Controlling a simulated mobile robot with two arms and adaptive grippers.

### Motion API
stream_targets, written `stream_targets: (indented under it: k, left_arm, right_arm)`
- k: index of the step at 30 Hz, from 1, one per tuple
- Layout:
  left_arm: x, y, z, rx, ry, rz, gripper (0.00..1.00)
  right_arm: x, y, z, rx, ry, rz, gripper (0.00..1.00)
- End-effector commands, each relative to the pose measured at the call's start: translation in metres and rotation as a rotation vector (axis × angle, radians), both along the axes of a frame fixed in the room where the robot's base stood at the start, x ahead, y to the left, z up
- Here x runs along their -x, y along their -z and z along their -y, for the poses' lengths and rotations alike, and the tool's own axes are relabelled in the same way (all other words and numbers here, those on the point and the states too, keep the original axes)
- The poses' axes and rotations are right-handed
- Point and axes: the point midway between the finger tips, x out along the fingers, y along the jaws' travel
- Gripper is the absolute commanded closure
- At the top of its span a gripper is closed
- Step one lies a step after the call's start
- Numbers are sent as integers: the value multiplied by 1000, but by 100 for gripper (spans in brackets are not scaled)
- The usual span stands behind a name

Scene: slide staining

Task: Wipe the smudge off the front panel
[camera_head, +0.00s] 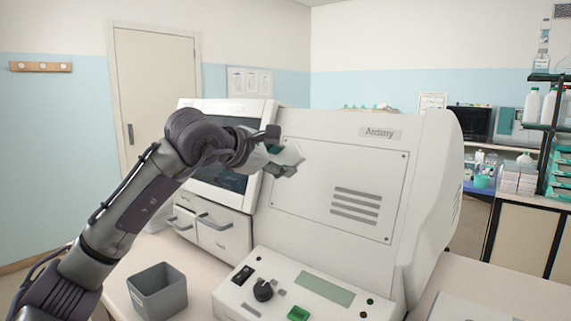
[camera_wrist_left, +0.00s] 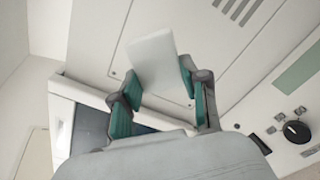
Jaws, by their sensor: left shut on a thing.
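The front panel (camera_head: 310,205) is a pale, screwed-on plate with dark vent slots on the white machine. It also shows in the left wrist view (camera_wrist_left: 165,18). I cannot make out a smudge on it in either view; part of the panel is hidden behind my gripper. My left gripper (camera_head: 268,150) is at the panel's upper left. In the left wrist view its teal fingers (camera_wrist_left: 162,105) are shut on a flat, whitish wiping pad (camera_wrist_left: 155,60), which lies over or close to the panel. I cannot tell if the pad touches it. My right gripper is not in view.
A control console (camera_head: 290,290) with a knob, green button and display juts out below the panel. A screen unit with drawers (camera_head: 215,230) stands to the left, behind my arm. A grey open bin (camera_head: 160,290) stands on the counter at front left. Shelves with bottles are far right.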

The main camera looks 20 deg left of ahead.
Motion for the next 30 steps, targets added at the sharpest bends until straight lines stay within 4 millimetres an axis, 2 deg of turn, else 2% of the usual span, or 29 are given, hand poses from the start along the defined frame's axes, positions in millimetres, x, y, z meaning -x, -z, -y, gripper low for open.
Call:
stream_targets:
  k: [10, 21, 30]
  left_arm:
    - [3, -1, -1, 0, 0, 1, 83]
    - [27, -11, -10, 1, 0, 1, 83]
    - [27, -11, -10, 1, 0, 0, 83]
  right_arm:
    - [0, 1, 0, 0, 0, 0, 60]
    - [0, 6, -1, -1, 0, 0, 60]
    - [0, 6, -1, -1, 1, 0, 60]
